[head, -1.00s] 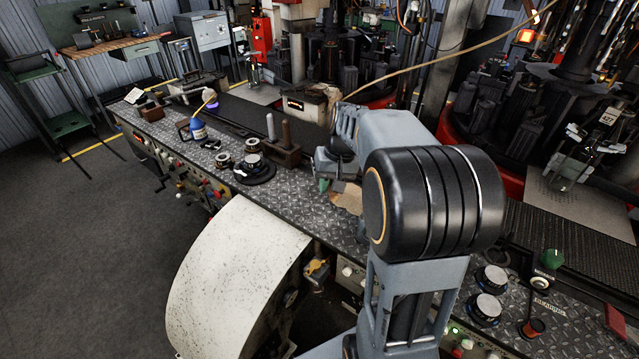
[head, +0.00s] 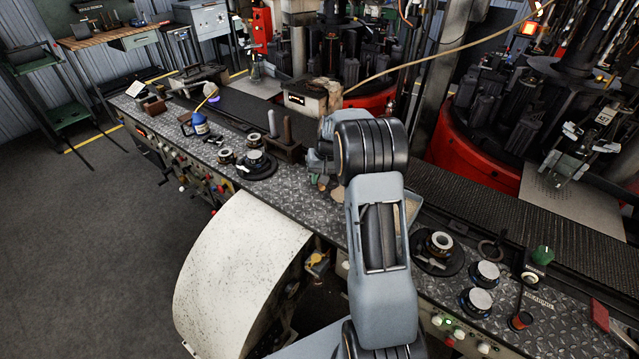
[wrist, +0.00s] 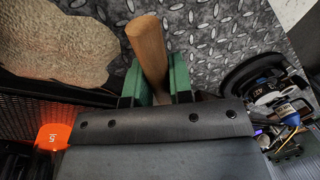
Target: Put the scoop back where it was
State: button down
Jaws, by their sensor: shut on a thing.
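In the wrist view, my gripper (wrist: 155,84) has its green finger pads shut on a wooden handle (wrist: 147,42), which I take to be the handle of the scoop. The handle sticks out past the fingers, over the diamond-plate bench top (wrist: 215,38). The scoop's head is hidden in this view. In the head view, my gripper (head: 322,181) is above the bench, right of a dark block with two upright rods (head: 284,150); my arm partly hides it. A shallow tray (head: 413,214) shows partly behind my arm.
A box with tan cloth or gloves (head: 316,96) stands behind my gripper. Round dials (head: 255,163) and a blue bottle (head: 199,126) lie left. A white curved guard (head: 240,270) is in front.

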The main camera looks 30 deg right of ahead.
notch_tip(320, 180, down, 3)
jog(key=shift+r, duration=0.1)
jog(key=shift+f+b, duration=0.4)
jog(key=shift+f, duration=0.25)
jog(key=c, duration=1)
grip_release()
jog(key=shift+r, duration=0.1)
